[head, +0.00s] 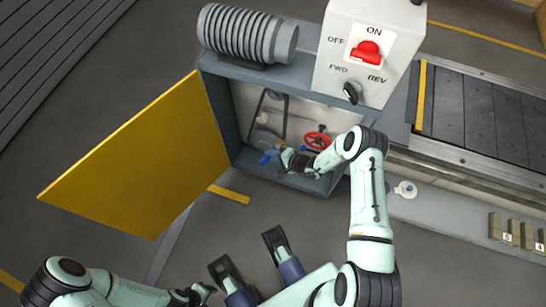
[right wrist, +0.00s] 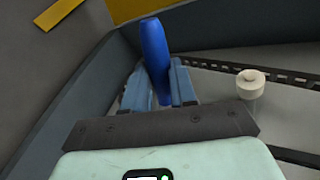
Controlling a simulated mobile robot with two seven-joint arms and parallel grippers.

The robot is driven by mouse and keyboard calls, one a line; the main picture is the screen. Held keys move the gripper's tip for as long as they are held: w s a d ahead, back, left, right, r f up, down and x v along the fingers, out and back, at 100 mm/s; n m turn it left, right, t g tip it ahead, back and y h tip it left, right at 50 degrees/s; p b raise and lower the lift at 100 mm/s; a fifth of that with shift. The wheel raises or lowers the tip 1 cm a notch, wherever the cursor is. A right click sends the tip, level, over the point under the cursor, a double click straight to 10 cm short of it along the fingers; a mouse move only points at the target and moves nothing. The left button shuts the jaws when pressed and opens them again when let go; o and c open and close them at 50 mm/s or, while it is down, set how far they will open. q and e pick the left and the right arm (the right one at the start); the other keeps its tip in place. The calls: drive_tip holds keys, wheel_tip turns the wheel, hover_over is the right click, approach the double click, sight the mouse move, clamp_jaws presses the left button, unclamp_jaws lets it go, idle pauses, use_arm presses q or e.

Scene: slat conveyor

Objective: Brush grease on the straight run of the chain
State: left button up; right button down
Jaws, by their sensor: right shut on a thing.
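My right gripper (head: 284,155) is inside the open housing in the head view, shut on a blue-handled tool, probably the brush. In the right wrist view the blue handle (right wrist: 155,52) stands between the two blue fingers of the gripper (right wrist: 160,90). The tool's bristles cannot be made out. The dark chain (head: 258,104) runs down the left part of the housing in the head view. In the right wrist view a straight chain run (right wrist: 236,70) passes right of the fingers, seemingly apart from them. My left gripper (head: 201,293) is low in the head view, its jaws unclear.
The housing (head: 216,100) has an open yellow door (head: 140,160) at left. A red handwheel (head: 318,140) is close to my right gripper. A ribbed motor (head: 245,34) and a control box (head: 366,50) with a red switch stand above. A pale roller (right wrist: 251,84) is beside the chain.

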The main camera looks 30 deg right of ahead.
use_arm(q)
drive_tip(key=shift+w+r+p, duration=1.25)
drive_tip(key=shift+r+p, duration=6.75)
drive_tip(key=shift+r, duration=0.75)
use_arm(e)
drive_tip(key=shift+r, duration=12.6)
use_arm(q)
wheel_tip(320, 180, down, 9)
drive_tip(key=s+b, duration=0.2)
drive_tip(key=b, duration=0.7)
drive_tip(key=shift+f, duration=0.2)
use_arm(e)
wheel_tip(320, 180, down, 8)
drive_tip(key=shift+a, duration=0.15)
